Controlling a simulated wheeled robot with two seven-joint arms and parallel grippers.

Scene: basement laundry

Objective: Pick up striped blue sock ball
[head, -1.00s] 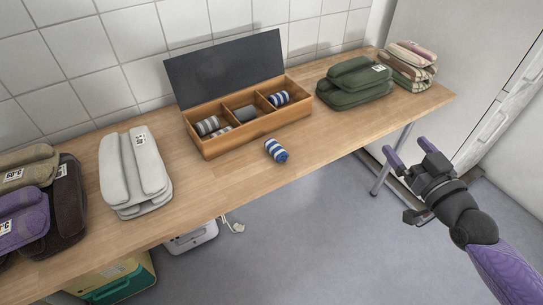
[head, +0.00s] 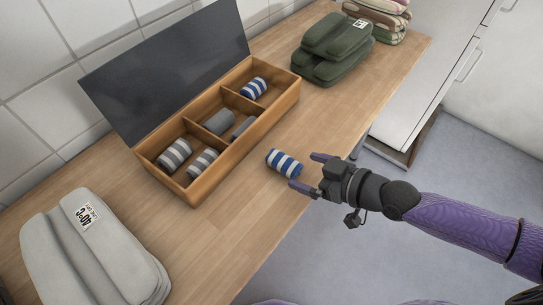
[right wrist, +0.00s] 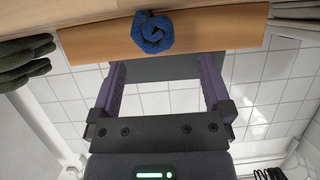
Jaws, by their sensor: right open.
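The striped blue sock ball (head: 284,163), blue and white, lies on the wooden table near its front edge, outside the box. In the right wrist view its rolled blue end (right wrist: 152,33) shows beyond and between the fingers. My right gripper (head: 307,171) is open and empty, its purple fingers pointing at the sock ball from the front edge side, a small gap away. It also shows in the right wrist view (right wrist: 167,85). A second blue-striped sock ball (head: 253,88) sits in the box's far compartment. My left gripper is not in view.
The wooden box (head: 209,181) with raised dark lid (head: 165,68) holds grey-striped sock balls (head: 174,153) and plain grey ones (head: 219,122). A grey-white folded towel (head: 92,255) lies near left; green towels (head: 334,50) lie at the back. The table between box and front edge is mostly clear.

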